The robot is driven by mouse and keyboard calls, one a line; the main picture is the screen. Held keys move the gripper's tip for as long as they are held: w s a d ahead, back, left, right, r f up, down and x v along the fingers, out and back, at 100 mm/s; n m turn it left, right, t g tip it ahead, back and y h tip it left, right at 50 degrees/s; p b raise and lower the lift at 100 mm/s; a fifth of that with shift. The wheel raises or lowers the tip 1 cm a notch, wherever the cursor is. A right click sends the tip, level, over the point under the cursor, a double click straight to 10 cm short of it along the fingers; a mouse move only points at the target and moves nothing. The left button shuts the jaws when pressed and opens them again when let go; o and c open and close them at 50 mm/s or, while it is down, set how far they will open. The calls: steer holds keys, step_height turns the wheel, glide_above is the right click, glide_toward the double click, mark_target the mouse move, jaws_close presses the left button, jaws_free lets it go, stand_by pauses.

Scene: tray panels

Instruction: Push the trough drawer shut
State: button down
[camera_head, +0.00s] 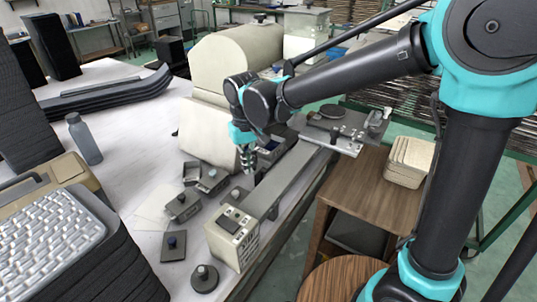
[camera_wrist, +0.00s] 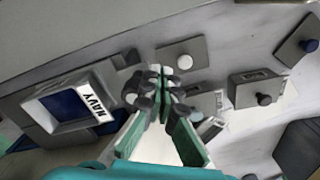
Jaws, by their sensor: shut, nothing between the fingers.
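My gripper (camera_head: 247,160) hangs over the table beside small grey fittings. In the wrist view its green fingers (camera_wrist: 163,82) are together, with nothing between them. No fitting is clearly marked as the trough drawer. One grey box with a round knob (camera_head: 183,205) stands left of the gripper; a knobbed grey box also shows in the wrist view (camera_wrist: 245,92). Another grey box (camera_head: 212,180) lies closer to the gripper. A tray with a blue inside and a NAVY label (camera_wrist: 82,85) is left of the fingers. The fingers hide part of the fittings behind them.
A long grey bar unit (camera_head: 285,178) runs along the table's right edge. Knobbed plates (camera_head: 173,246) lie at the front. A bottle (camera_head: 84,140) and a keyboard (camera_head: 50,240) are at left. A large cream housing (camera_head: 235,60) stands behind.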

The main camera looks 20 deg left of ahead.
mark_target(261, 152)
steer(key=shift+w+d, duration=0.3)
steer(key=shift+w, duration=0.75)
steer(key=shift+w+d, duration=0.3)
steer(key=shift+w, duration=0.75)
steer(key=shift+w+d, duration=0.3)
steer(key=shift+w, duration=0.95)
steer(key=shift+w+d, duration=0.3)
steer(key=shift+w, duration=0.65)
steer(key=shift+w+d, duration=0.3)
steer(key=shift+w, duration=0.65)
steer(key=shift+s, duration=0.15)
steer(key=shift+s+a+r, duration=0.1)
steer(key=shift+s+a, duration=0.05)
steer(key=shift+s, duration=0.3)
step_height(261, 152, up, 7)
